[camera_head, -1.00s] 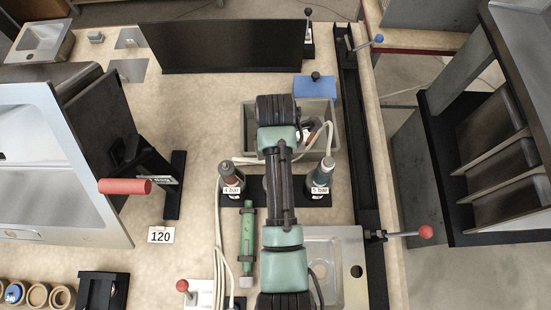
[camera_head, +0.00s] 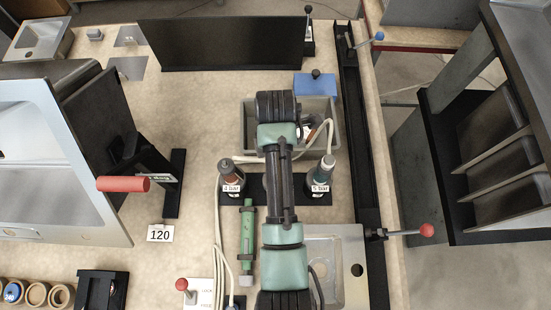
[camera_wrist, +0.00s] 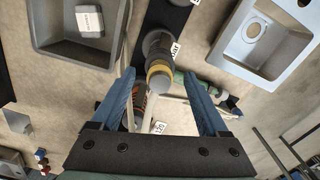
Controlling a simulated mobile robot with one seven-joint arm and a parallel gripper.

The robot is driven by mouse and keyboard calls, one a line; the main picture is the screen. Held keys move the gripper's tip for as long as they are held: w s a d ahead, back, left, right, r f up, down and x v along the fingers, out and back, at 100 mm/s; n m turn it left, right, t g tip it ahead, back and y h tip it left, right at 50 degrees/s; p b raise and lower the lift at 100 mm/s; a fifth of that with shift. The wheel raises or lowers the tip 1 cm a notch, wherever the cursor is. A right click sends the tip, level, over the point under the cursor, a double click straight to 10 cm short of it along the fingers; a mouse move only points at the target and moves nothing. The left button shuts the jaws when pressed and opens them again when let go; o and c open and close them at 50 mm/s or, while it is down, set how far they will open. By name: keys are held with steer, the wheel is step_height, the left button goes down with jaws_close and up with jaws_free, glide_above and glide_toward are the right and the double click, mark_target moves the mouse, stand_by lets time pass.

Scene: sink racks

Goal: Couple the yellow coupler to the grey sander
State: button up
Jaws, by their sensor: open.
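In the wrist view a coupler with a yellow ring (camera_wrist: 160,72) stands end-on toward the camera above a black base strip. My gripper (camera_wrist: 160,87) is open, with one blue finger on each side of this coupler; I cannot tell whether either touches it. In the head view my own arm hides the gripper and the yellow coupler. A grey block with a white label (camera_wrist: 90,21), perhaps the sander, lies in the grey bin (camera_wrist: 45,33). In the head view the bin (camera_head: 250,130) is partly covered by my arm.
Couplers labelled 4 bar (camera_head: 231,176) and 5 bar (camera_head: 321,176) stand on both sides of my arm, with pale hoses. A green tool (camera_head: 247,230) lies to the left. A sink (camera_head: 350,240) and a red-knobbed lever (camera_head: 425,230) are right. A dark panel (camera_head: 220,45) stands behind.

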step_height(320, 180, up, 12)
steer(key=p, duration=0.5)
stand_by(0.5)
